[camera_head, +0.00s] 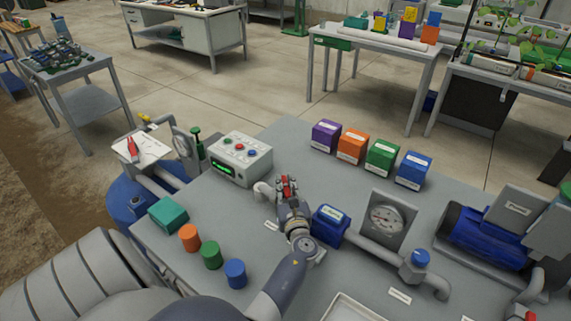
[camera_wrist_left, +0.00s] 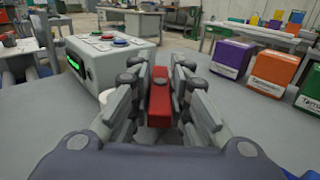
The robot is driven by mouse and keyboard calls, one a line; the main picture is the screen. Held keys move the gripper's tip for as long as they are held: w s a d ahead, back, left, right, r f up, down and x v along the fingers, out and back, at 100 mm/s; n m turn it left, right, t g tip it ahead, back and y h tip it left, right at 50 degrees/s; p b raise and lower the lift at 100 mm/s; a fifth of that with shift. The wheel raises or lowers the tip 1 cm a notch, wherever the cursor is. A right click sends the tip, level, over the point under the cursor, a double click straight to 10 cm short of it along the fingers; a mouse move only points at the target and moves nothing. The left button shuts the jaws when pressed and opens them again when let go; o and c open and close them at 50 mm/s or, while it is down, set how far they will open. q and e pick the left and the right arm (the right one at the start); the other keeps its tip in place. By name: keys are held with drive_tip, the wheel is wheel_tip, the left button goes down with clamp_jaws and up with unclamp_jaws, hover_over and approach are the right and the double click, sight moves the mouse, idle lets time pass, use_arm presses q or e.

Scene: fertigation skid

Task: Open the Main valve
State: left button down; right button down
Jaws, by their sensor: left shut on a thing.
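My left gripper (camera_head: 288,183) is over the grey table, beside a pale pipe elbow (camera_head: 263,190). It is shut on a red valve handle (camera_wrist_left: 159,98), which lies lengthwise between the fingers in the left wrist view. In the head view only a little red shows at the fingertips. The valve body under the handle is hidden by the gripper and wrist. A small white label (camera_head: 271,225) lies on the table beside the wrist; I cannot read it. My right gripper is not in view.
A control box with coloured buttons (camera_head: 240,158) stands left of the gripper. Purple (camera_head: 325,136), orange, green and blue boxes stand behind it. A blue block (camera_head: 330,226), a pipe and a gauge (camera_head: 387,220) are to the right. A teal box (camera_head: 167,214) and coloured cylinders stand at front left.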

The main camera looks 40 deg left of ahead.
sight(285, 185)
use_arm(q)
drive_tip(key=shift+n+g+y+b, duration=0.3)
drive_tip(key=shift+n+g+y, duration=0.25)
drive_tip(key=shift+g, duration=0.25)
drive_tip(key=shift+r, duration=0.1)
drive_tip(key=c, duration=1.6)
unclamp_jaws()
drive_tip(key=shift+o, duration=0.2)
wheel_tip(285, 185, up, 10)
drive_tip(key=shift+f, duration=0.1)
